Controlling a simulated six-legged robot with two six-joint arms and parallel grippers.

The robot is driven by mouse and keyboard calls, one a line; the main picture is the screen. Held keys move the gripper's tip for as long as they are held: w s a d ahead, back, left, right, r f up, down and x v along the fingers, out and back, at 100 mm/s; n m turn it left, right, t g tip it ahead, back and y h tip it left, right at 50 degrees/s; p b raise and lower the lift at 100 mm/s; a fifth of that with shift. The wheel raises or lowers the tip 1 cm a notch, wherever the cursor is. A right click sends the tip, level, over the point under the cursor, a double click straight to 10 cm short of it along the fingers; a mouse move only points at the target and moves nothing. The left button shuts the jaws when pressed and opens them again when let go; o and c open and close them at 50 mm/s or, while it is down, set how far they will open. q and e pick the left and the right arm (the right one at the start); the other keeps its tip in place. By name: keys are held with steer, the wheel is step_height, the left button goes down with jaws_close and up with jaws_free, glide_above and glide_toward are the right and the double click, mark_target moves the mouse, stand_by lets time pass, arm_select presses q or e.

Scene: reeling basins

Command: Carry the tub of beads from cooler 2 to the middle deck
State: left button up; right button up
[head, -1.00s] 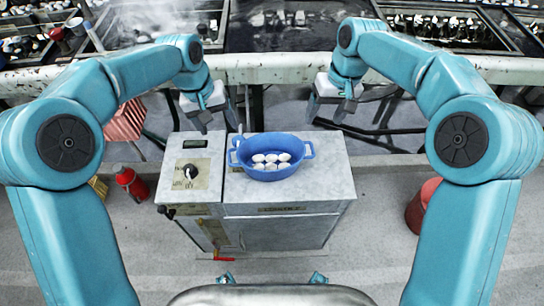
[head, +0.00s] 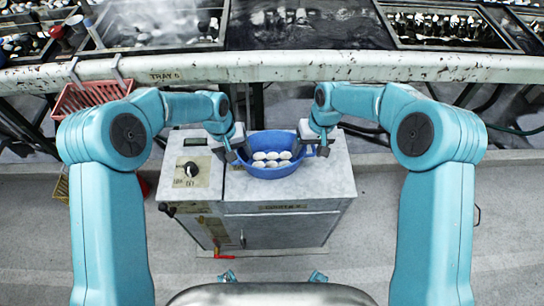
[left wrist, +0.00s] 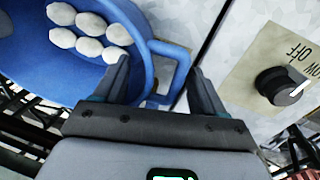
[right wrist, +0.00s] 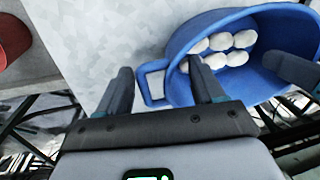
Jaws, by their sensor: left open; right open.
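A blue two-handled tub (head: 270,172) holds several white oval pieces (head: 272,158). It stands upright on the grey cooler top (head: 335,182); the front label is too small to read. My left gripper (head: 238,152) is open at the tub's left handle. In the left wrist view the handle (left wrist: 181,70) lies between its spread fingers. My right gripper (head: 315,147) is open at the right handle. In the right wrist view that handle (right wrist: 148,82) lies between its fingers. I cannot tell whether any finger touches the tub. I cannot identify the middle deck.
A control panel with a black knob (head: 188,170) adjoins the cooler on the left. A long pale beam (head: 290,68) with wet basins (head: 300,25) behind crosses the back. A red basket (head: 90,97) hangs from it at left. Grey floor (head: 510,230) is clear at right.

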arm_select(q)
steer(key=shift+f, duration=0.5)
arm_select(e)
steer(key=shift+f, duration=0.45)
arm_select(q)
steer(key=c, duration=1)
arm_select(e)
steer(key=c, duration=1)
arm_select(q)
steer(key=shift+c, duration=0.2)
steer(key=shift+r, duration=0.15)
arm_select(e)
steer(key=shift+r, duration=0.15)
